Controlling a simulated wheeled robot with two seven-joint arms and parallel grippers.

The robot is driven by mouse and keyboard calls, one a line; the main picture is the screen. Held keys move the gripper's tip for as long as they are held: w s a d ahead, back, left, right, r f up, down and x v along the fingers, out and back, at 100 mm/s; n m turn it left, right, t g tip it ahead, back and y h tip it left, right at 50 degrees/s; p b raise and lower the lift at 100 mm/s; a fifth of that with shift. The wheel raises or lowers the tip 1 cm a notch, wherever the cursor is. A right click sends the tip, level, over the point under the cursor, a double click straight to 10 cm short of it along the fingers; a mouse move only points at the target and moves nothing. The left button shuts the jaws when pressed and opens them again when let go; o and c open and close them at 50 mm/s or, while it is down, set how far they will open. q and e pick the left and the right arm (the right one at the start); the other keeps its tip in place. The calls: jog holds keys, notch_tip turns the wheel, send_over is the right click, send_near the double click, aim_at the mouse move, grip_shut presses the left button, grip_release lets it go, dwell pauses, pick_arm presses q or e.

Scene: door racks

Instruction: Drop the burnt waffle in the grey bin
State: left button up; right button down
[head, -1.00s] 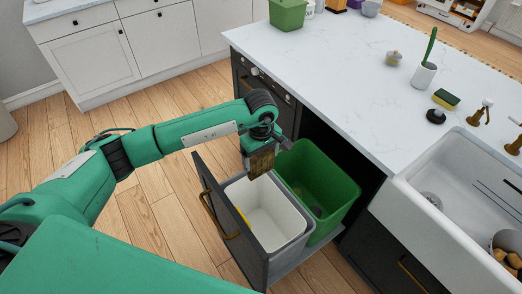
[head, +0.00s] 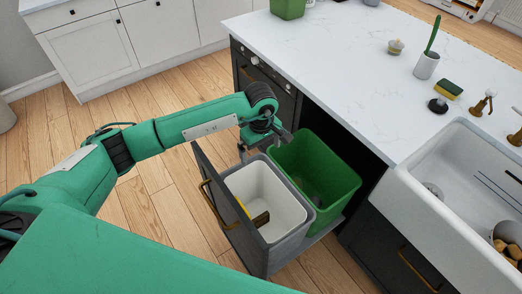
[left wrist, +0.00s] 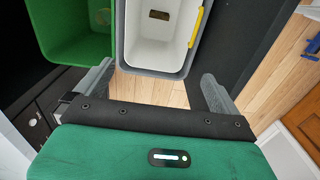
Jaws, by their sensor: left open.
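The dark brown burnt waffle (head: 261,219) lies inside the grey bin (head: 290,246), which has a white inside and stands in a pulled-out drawer. In the left wrist view the waffle (left wrist: 159,15) is seen on the bin's floor, clear of my gripper. My left gripper (head: 262,143) is over the back edge of the bin, partly hidden by its own wrist. In the left wrist view its fingers (left wrist: 155,88) are spread wide with nothing between them. My right gripper is not in view.
A green bin (head: 335,190) stands right beside the grey one. A yellow item (left wrist: 196,27) is at the grey bin's side. The dark drawer front (head: 228,217) sticks out over the wooden floor. A white counter (head: 340,70) with a sink (head: 440,170) is to the right.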

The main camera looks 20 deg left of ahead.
pick_arm(q)
notch_tip(320, 180, up, 13)
jog(key=b, duration=0.3)
jog(key=shift+f, duration=0.1)
